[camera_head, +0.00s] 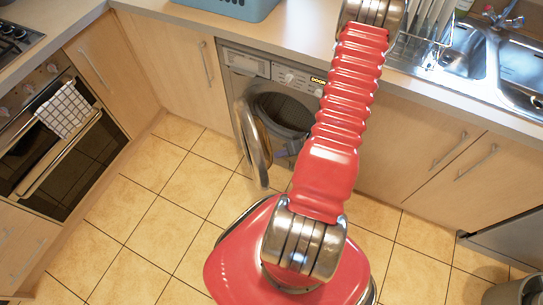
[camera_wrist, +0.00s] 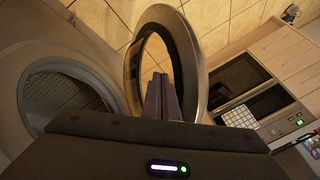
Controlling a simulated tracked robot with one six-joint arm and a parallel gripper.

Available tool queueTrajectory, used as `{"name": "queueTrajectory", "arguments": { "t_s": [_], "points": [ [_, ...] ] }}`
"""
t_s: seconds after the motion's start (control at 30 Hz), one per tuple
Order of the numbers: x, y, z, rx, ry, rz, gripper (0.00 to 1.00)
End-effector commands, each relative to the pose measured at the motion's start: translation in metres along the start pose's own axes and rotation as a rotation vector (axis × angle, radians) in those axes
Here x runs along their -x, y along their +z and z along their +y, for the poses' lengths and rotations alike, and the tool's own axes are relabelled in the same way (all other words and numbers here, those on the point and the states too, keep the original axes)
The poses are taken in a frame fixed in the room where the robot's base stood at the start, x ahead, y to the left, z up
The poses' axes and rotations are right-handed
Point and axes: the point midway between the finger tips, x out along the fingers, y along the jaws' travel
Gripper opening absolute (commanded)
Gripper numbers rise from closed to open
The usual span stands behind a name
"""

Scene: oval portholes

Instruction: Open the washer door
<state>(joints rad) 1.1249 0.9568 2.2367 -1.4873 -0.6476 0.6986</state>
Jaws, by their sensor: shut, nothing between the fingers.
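The washer (camera_head: 245,64) stands under the counter, with its round door (camera_head: 258,150) swung open to the left, well out from the front. The drum opening is uncovered and dark inside. In the wrist view the door (camera_wrist: 193,62) is a grey ring with a see-through middle, and the washer's drum opening (camera_wrist: 65,92) is at the left. My gripper (camera_wrist: 162,98) is shut and empty, its fingers in front of the door ring's lower part in the picture. I cannot tell whether they touch it. In the head view my red arm hides part of the washer's right side.
An oven (camera_head: 50,140) with a checked towel (camera_head: 64,108) stands at the left. A blue basket (camera_head: 225,8) is on the counter. A sink (camera_head: 520,68) and dish rack are at the right. A bin (camera_head: 515,293) stands at lower right. The tiled floor at left is clear.

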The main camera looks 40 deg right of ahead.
Motion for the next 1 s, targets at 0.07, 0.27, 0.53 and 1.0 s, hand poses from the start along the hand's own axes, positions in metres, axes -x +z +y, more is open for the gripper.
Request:
{"name": "queueTrajectory", "arguments": {
  "t_s": [0.07,0.27,0.53,1.0],
  "points": [
    [-0.005,0.0,-0.012,0.002,-0.003,-0.002,0.0],
    [-0.014,0.0,-0.03,0.001,-0.003,-0.001,0.0],
    [-0.017,0.0,-0.036,0.001,-0.001,0.0,0.0],
    [-0.02,-0.001,-0.039,-0.002,0.0,0.001,0.0]
  ]
}}
